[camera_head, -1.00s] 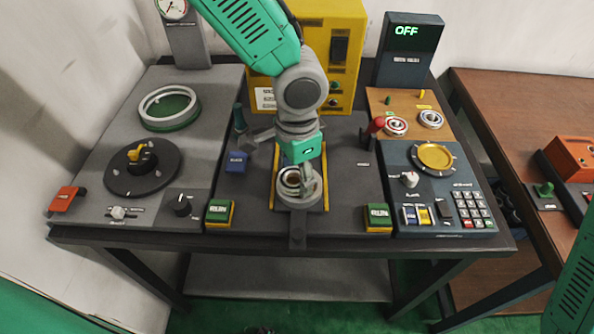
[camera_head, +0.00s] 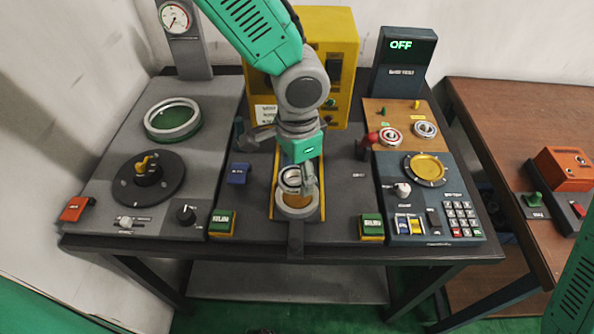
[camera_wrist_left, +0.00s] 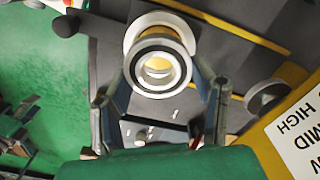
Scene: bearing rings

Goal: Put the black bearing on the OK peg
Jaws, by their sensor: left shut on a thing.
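The bearing (camera_head: 290,178), a ring with a dark band and pale rims, is between the fingers of my left gripper (camera_head: 298,184). The gripper is shut on it above the round pale seat (camera_head: 297,208) on the yellow strip. In the left wrist view the bearing (camera_wrist_left: 157,71) sits between both fingers, with the seat's pale rim (camera_wrist_left: 160,24) behind it. A green peg (camera_head: 386,113) and a yellow peg (camera_head: 416,104) stand on the tan board (camera_head: 401,110) at right. Their labels are too small to read. My right gripper is out of view.
A red-knobbed lever (camera_head: 368,139) stands between the seat and the board. A yellow machine (camera_head: 330,60) rises behind. A dark OFF display (camera_head: 402,62) stands behind the board.

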